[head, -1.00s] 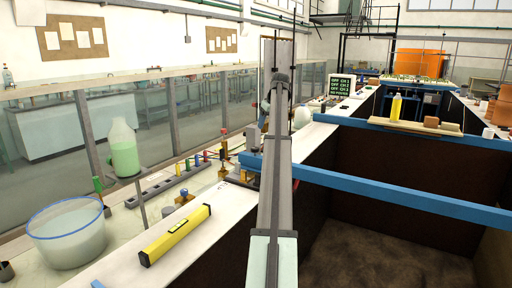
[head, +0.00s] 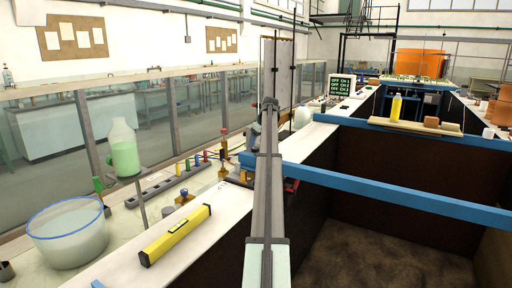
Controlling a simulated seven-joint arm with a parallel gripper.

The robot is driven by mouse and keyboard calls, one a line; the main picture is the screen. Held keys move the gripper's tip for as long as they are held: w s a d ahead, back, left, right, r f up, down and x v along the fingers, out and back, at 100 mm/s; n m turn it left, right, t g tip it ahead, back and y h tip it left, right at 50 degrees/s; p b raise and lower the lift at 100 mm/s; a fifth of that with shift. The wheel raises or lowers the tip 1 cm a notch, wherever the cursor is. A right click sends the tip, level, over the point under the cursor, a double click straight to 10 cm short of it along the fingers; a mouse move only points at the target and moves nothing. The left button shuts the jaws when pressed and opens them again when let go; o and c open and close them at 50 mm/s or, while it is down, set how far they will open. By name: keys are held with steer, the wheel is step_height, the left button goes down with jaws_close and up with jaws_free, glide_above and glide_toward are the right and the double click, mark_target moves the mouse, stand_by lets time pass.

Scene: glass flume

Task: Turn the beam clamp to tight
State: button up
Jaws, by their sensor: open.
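The near blue beam (head: 390,190) spans the dark flume channel from the right to the rail at left. Its left end (head: 247,160) lies on the pale rail, partly behind my raised arm. Dark and brass-coloured fittings (head: 243,177) show around that end. These may be the beam clamp, but its handle and setting cannot be made out. A small dark red part (head: 291,184) shows just right of my arm, under the beam. My arm runs up the middle of the view and covers part of this area. My gripper is not visible; the arm hides whatever is behind it.
A yellow level (head: 175,235) lies on the rail at near left. A second blue beam (head: 350,122) carries a board farther back. The channel is open below.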

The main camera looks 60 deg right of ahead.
mark_target(255, 150)
steer(key=shift+x, duration=1.45)
steer(key=shift+c, duration=0.2)
steer(key=c, duration=1)
